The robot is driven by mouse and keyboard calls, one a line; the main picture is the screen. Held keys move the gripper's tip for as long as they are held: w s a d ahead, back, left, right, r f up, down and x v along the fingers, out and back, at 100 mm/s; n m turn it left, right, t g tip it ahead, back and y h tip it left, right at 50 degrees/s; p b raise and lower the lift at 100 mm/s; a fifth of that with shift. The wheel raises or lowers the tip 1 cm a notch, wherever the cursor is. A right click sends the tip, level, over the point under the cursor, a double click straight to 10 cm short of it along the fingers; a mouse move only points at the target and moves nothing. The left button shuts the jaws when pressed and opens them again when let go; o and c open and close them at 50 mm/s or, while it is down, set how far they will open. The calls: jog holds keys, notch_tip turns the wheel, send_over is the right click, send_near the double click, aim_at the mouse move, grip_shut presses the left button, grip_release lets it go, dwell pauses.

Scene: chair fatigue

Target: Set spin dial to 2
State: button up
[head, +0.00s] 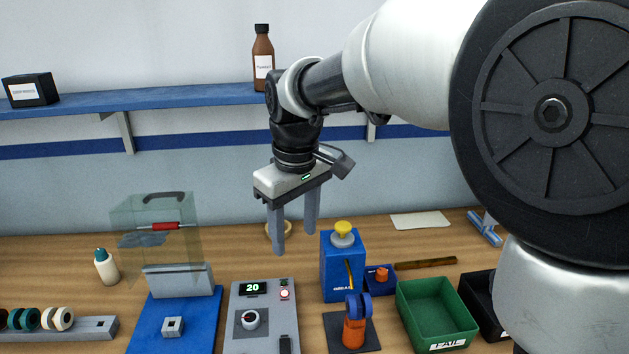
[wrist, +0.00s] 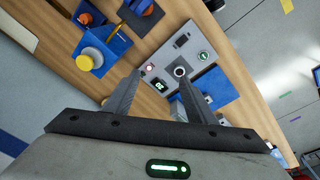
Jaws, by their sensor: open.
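A grey control box (head: 265,305) stands on the bench, with a green display reading 20. A round dial (head: 250,319), dark with a light ring, sits on its face; I cannot read its setting. The dial also shows in the wrist view (wrist: 181,71), near the right fingertip in the picture. A red button (head: 284,294) and a black switch (head: 285,343) are on the same face. My gripper (head: 295,242) is open and empty, its fingers pointing down, above and behind the box, apart from it. Both fingers show in the wrist view (wrist: 160,76).
Left of the box is a blue base (head: 190,328) with a clear cover (head: 155,225). Right of it are a blue container with a yellow knob (head: 342,264), an orange and blue item (head: 355,322) and a green tray (head: 437,315). A brown bottle stands on the shelf.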

aim_at(250, 316)
jog(key=w+a+f+n+g, duration=0.15)
jog(key=a+f+n, duration=0.25)
jog(key=a+f, duration=0.6)
jog(key=shift+h, duration=0.3)
jog(key=f, duration=0.5)
jog(key=a+f, duration=0.1)
jog(key=f, duration=0.4)
jog(key=a+f, duration=0.1)
jog(key=f, duration=0.4)
jog(key=shift+f, duration=0.35)
jog(key=c, duration=1)
jog(key=shift+c, duration=0.2)
jog(key=shift+m+b, duration=0.35)
jog(key=shift+m, duration=0.15)
jog(key=m+b, duration=0.1)
jog(key=m, duration=0.4)
jog(key=shift+w+d+m, duration=0.1)
jog(key=shift+m, duration=0.2)
jog(key=m, duration=0.5)
jog(key=shift+r+m, duration=0.1)
jog(key=shift+m, duration=0.2)
